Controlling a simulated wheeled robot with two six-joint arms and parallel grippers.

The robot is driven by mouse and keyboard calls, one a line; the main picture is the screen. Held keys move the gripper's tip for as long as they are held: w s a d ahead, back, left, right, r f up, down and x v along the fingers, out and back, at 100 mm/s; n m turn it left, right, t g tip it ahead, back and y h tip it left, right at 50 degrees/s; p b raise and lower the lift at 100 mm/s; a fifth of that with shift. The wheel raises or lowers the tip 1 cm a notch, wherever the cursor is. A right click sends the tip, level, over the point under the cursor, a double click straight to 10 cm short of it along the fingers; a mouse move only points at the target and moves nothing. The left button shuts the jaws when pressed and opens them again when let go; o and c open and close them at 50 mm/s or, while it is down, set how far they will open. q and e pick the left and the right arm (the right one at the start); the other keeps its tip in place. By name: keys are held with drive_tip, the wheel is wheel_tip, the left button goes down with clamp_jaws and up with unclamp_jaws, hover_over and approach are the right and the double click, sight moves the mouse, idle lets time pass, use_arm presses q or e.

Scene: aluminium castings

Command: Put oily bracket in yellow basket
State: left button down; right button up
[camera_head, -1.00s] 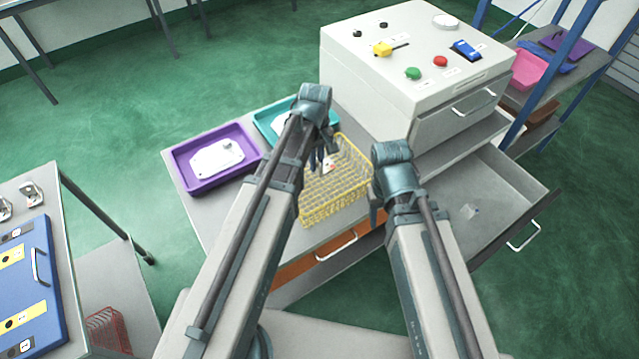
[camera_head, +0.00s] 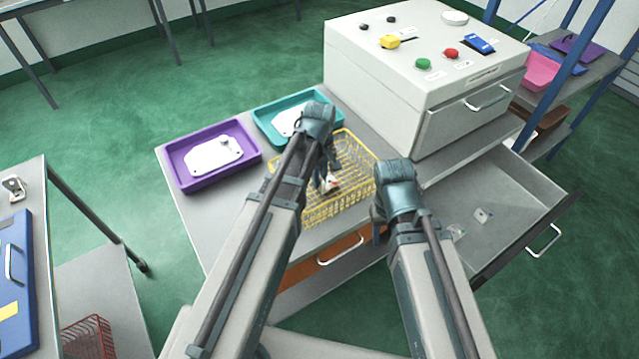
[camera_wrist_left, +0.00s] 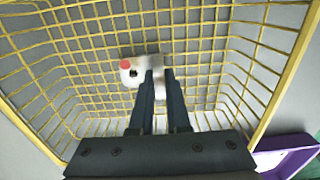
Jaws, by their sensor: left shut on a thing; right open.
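The yellow wire basket (camera_head: 345,165) stands on the grey bench top. My left gripper (camera_head: 328,180) reaches down over the basket and is shut on a small pale bracket (camera_head: 331,185). In the left wrist view the bracket (camera_wrist_left: 133,72) shows a red spot and a dark hole. It sits between the fingertips (camera_wrist_left: 158,80), inside the basket's walls as seen from above. I cannot tell whether it touches the basket floor. My right gripper (camera_head: 378,218) is open, right of the basket, and partly hidden by its own arm.
A purple tray (camera_head: 254,159) and a teal tray (camera_head: 262,117), each with a pale plate, lie left of and behind the basket. A white cabinet (camera_head: 385,100) stands behind right. An open drawer (camera_head: 520,190) with small items is at right. A purple edge (camera_wrist_left: 285,150) shows near the basket.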

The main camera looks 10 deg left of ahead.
use_arm(q)
drive_tip(key=shift+f, duration=0.15)
drive_tip(key=c, duration=0.9)
unclamp_jaws()
drive_tip(key=shift+r, duration=0.2)
wheel_tip(320, 180, up, 12)
drive_tip(key=p, duration=1.2)
drive_tip(key=s+d+m, duration=0.4)
drive_tip(key=s+m, duration=0.2)
drive_tip(key=s, duration=0.1)
drive_tip(key=s+d+m+y, duration=0.1)
drive_tip(key=s+d+m, duration=0.3)
drive_tip(key=s+m, duration=0.2)
drive_tip(key=shift+s+m, duration=0.4)
drive_tip(key=shift+s, duration=0.25)
